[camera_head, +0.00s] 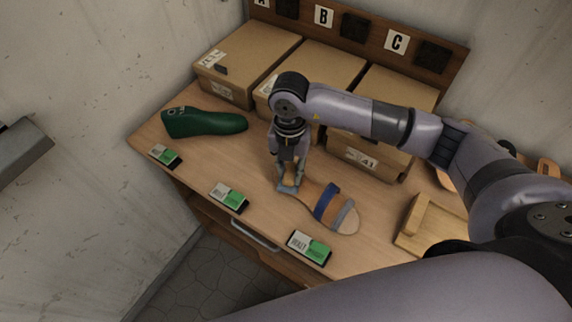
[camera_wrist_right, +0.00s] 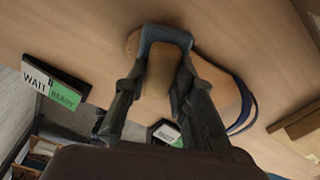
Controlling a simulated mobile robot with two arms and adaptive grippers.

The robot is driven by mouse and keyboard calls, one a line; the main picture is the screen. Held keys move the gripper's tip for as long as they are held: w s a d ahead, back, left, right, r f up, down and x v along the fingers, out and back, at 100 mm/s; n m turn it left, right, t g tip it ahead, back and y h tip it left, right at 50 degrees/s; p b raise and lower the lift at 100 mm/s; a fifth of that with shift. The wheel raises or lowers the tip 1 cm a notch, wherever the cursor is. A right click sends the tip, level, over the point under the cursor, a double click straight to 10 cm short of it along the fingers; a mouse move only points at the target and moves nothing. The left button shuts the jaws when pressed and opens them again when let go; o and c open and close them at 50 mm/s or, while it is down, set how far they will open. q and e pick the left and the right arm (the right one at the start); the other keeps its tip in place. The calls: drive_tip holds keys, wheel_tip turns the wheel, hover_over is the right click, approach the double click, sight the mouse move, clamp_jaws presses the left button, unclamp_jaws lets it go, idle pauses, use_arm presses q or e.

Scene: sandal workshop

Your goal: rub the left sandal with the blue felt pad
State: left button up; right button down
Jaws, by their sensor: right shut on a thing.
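A sandal (camera_head: 350,222) with a tan sole, a blue strap and a grey-blue strap lies on the bench. It also shows in the wrist view (camera_wrist_right: 222,88), partly behind the fingers. My right gripper (camera_head: 289,186) points down at the sandal's left end, shut on the blue felt pad (camera_head: 287,189). The pad, grey-blue here, spans the fingertips in the wrist view (camera_wrist_right: 165,37), over the end of the sole. I cannot tell whether it touches the sole. My left gripper is not in view.
A green shoe form (camera_head: 205,123) lies at the back left. Cardboard boxes (camera_head: 245,60) line the back. Several wait/ready signs (camera_head: 229,197) stand along the front edge. A wooden block (camera_head: 428,222) sits right of the sandal. My right arm crosses above the right side.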

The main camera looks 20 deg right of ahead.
drive_tip(key=shift+s+d, duration=0.6)
drive_tip(key=shift+s, duration=0.2)
drive_tip(key=shift+s+d+f, duration=0.15)
drive_tip(key=shift+s+d, duration=0.45)
drive_tip(key=shift+s, duration=0.3)
drive_tip(key=shift+s+d+p, duration=0.4)
drive_tip(key=shift+s+d, duration=0.3)
drive_tip(key=shift+s, duration=0.2)
drive_tip(key=shift+w, duration=0.1)
drive_tip(key=shift+r+p, duration=0.35)
drive_tip(key=shift+r, duration=0.1)
wheel_tip(320, 180, up, 6)
drive_tip(key=p, duration=0.4)
drive_tip(key=shift+r, duration=0.15)
